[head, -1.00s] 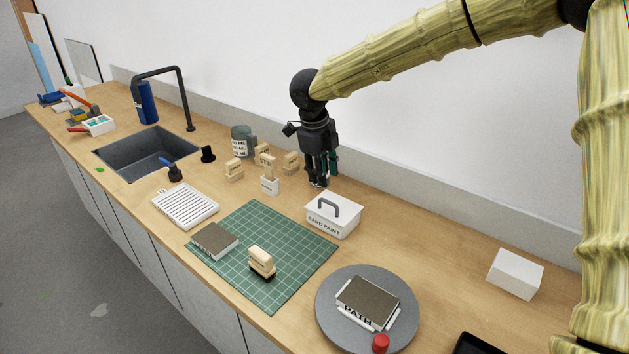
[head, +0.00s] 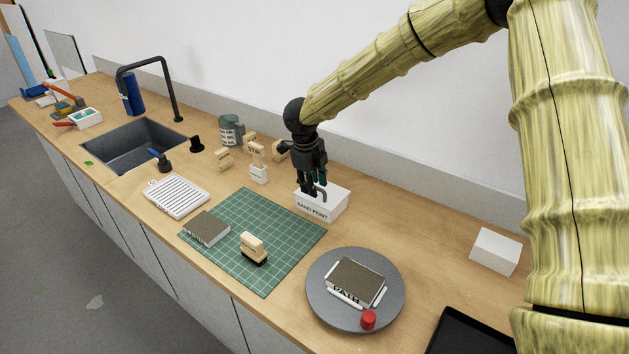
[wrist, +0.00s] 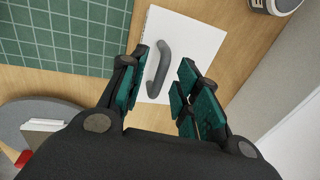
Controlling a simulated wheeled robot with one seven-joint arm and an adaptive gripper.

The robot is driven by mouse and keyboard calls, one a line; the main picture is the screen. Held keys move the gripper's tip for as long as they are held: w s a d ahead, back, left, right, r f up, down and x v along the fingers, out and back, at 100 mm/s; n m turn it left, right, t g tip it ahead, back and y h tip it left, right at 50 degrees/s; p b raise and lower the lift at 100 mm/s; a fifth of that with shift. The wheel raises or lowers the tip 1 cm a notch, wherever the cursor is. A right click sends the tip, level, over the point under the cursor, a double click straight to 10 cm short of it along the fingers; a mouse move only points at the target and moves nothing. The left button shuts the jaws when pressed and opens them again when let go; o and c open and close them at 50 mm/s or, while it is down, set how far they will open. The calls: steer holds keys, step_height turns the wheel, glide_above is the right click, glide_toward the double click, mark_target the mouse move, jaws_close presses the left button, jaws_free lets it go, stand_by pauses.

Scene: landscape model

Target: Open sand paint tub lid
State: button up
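The sand paint tub (head: 318,206) is a white box labelled "SAND PAINT" on the wooden counter, just beyond the green mat. Its white lid (wrist: 193,38) carries a grey arched handle (wrist: 160,70). My gripper (head: 313,194) is over the lid, pointing down. In the wrist view my gripper (wrist: 160,95) is open, with green-padded fingers on both sides of the handle, the left finger nearer to it. The handle is not gripped. The lid looks seated on the tub. In the head view my fingers partly hide the handle and the lid.
A green cutting mat (head: 275,240) with a wooden stamp (head: 253,246) lies in front. A grey turntable (head: 322,300) with a block and a red knob stands to the right. Stamps and a grey mug (head: 231,130) stand left of my gripper. A white box (head: 496,251) is far right.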

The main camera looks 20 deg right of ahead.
steer(key=shift+w+f, duration=0.45)
steer(key=shift+w, duration=0.2)
steer(key=shift+w+d, duration=0.15)
steer(key=shift+d, duration=0.05)
steer(key=shift+s+r, duration=0.3)
steer(key=shift+s, duration=0.2)
steer(key=shift+c, duration=0.2)
steer(key=s+r, duration=0.2)
steer(key=shift+s, duration=0.35)
jaws_close()
steer(key=shift+w+a+f, duration=0.2)
steer(key=shift+w+f, duration=0.45)
steer(key=shift+w, duration=0.1)
steer(key=shift+c, duration=1.9)
jaws_free()
steer(key=shift+w+f, duration=0.2)
steer(key=shift+w, duration=0.05)
steer(key=o, duration=0.4)
steer(key=shift+s+d, duration=0.2)
steer(key=shift+w, duration=0.2)
steer(key=shift+s+r, duration=0.1)
steer(key=shift+r, duration=0.15)
steer(key=r, duration=0.3)
steer(key=a+r, duration=0.1)
steer(key=r, duration=0.3)
steer(key=s+r, duration=0.1)
steer(key=r, duration=0.3)
steer(key=shift+s+a, duration=0.1)
steer(key=shift+a, duration=0.25)
